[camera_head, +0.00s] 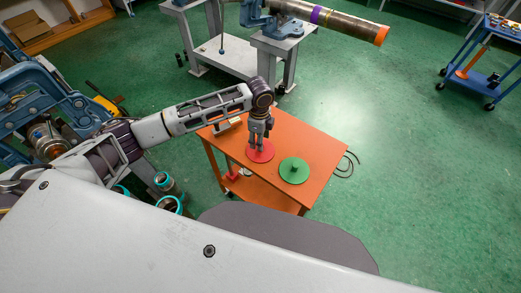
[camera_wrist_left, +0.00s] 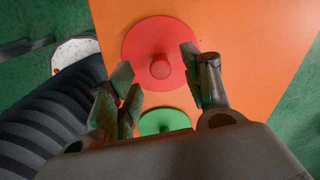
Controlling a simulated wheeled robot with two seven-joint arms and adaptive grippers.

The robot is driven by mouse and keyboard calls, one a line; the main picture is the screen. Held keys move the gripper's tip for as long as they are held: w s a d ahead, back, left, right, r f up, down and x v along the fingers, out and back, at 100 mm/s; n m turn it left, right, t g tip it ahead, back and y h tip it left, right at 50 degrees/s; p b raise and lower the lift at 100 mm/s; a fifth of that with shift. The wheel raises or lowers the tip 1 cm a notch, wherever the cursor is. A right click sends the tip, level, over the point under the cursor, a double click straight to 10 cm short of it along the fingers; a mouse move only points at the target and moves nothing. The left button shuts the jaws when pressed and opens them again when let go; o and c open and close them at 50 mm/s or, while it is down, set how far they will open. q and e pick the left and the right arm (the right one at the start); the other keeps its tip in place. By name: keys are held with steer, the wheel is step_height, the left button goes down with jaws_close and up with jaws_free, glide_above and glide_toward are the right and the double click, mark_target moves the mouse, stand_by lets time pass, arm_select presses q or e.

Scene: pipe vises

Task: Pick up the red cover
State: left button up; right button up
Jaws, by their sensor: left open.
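The red cover (camera_head: 262,157) is a flat round disc with a knob in its middle. It lies on the orange table (camera_head: 318,149), beside a green cover (camera_head: 294,171). My left gripper (camera_head: 258,147) points down over the red cover and hides part of it in the head view. In the left wrist view the red cover (camera_wrist_left: 143,38) shows its knob between the spread fingers of my left gripper (camera_wrist_left: 158,66). The fingers look apart from the knob, and the gripper is open and empty. My right gripper is not in view.
The green cover (camera_wrist_left: 163,121) also shows partly behind the fingers in the left wrist view. A pipe (camera_head: 345,24) with an orange end rests in a vise on a grey bench (camera_head: 275,45). A blue cart (camera_head: 490,60) stands far right. Green floor right of the table is mostly clear.

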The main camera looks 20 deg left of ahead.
arm_select(q)
step_height(320, 180, down, 3)
steer(key=shift+d+f, duration=0.1)
steer(key=shift+f, duration=0.45)
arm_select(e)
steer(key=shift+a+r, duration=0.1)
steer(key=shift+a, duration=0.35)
arm_select(q)
steer(key=shift+c, duration=0.2)
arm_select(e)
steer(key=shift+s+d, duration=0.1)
arm_select(q)
jaws_close()
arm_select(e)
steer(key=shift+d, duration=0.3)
arm_select(q)
steer(key=shift+r, duration=0.1)
step_height(320, 180, up, 8)
steer(key=shift+r, duration=0.9)
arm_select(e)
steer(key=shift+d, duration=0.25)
